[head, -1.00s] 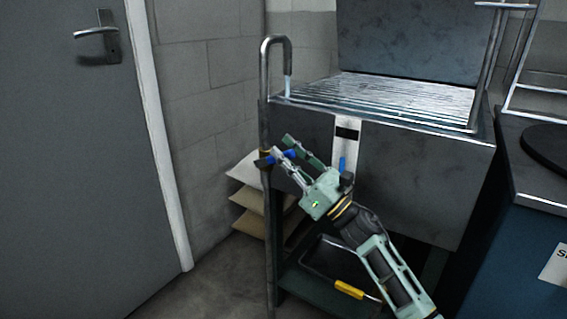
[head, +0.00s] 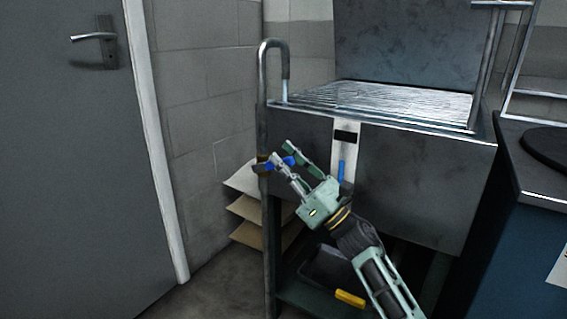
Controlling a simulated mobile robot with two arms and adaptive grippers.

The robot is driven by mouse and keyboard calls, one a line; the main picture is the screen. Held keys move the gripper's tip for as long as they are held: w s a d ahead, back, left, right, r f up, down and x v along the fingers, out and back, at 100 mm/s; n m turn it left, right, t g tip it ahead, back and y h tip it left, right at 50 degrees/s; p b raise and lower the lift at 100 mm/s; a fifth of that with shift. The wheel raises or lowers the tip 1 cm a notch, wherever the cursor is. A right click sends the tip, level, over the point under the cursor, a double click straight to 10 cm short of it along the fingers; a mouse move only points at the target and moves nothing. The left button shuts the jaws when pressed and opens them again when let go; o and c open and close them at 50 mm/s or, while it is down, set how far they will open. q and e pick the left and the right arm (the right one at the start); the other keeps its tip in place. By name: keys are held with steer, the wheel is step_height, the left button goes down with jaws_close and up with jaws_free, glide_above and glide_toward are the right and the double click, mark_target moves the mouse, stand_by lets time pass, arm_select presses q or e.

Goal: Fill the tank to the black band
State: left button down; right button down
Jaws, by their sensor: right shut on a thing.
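The grey metal tank (head: 400,185) stands in the middle of the head view. A white gauge strip (head: 345,153) on its front carries a black band (head: 346,136). A blue column (head: 341,171) on the strip has its top clearly below the band. A fill pipe (head: 263,110) rises at the tank's left corner and bends over the rim. A faint pale streak shows under its spout; I cannot tell for sure that it is water. My right gripper (head: 283,152) is shut on the blue tap lever (head: 289,161) at the pipe. My left gripper is out of view.
A grey door (head: 65,170) is on the left. Stacked pale sacks (head: 245,209) lie behind the pipe. A dark pan with a yellow handle (head: 350,298) rests on the shelf under the tank. A blue cabinet (head: 525,240) stands at the right.

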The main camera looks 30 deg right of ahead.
steer(key=shift+a, duration=0.1)
steer(key=c, duration=2)
jaws_free()
steer(key=v, duration=1.2)
